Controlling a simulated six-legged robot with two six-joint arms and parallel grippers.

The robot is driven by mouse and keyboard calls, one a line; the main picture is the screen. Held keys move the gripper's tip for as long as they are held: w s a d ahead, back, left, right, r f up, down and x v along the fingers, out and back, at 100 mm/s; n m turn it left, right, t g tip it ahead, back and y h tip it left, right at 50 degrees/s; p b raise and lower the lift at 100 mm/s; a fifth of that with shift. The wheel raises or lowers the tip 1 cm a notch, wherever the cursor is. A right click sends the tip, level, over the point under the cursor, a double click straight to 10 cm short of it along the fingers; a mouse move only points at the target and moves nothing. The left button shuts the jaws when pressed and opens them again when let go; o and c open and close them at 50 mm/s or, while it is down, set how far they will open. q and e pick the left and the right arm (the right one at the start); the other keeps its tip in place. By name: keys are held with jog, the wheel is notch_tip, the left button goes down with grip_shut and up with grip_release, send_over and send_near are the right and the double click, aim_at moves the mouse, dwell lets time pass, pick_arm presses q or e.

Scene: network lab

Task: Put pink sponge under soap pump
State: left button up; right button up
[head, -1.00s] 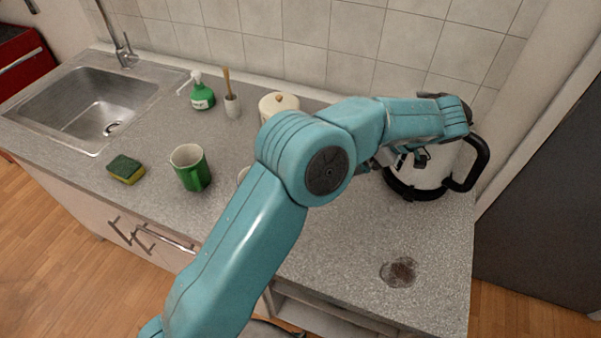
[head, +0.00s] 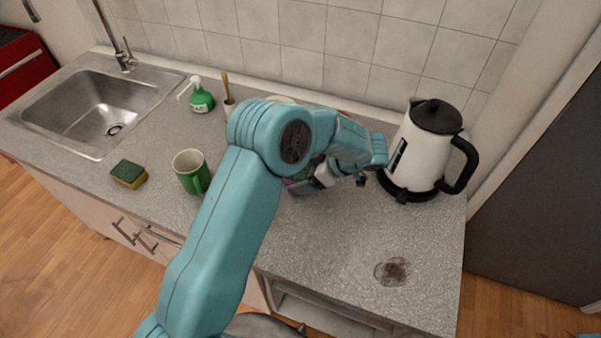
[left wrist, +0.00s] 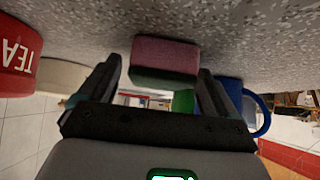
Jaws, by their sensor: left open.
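The pink sponge (left wrist: 165,55), with a dark green side, lies on the counter in the left wrist view, which shows the counter at the top. It sits ahead of and between the fingers of my left gripper (left wrist: 159,72), which is open; I see no grip on it. In the head view the left gripper (head: 338,180) is low over the counter, left of the kettle; the sponge is mostly or wholly hidden by my arm there. The soap pump (head: 202,99), a green bottle with a white pump head, stands upright near the back wall, right of the sink. My right gripper is out of view.
A green mug (head: 189,173) and a yellow-green sponge (head: 128,174) are at the left front; the sink (head: 75,108) is farther left. A white kettle (head: 423,152) stands at right. The wrist view shows a red TEA tin (left wrist: 17,57) and a blue mug (left wrist: 263,113).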

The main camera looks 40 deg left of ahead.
pick_arm(q)
jog(key=shift+w+d, duration=0.1)
jog(key=c, duration=1)
jog(key=shift+c, duration=0.8)
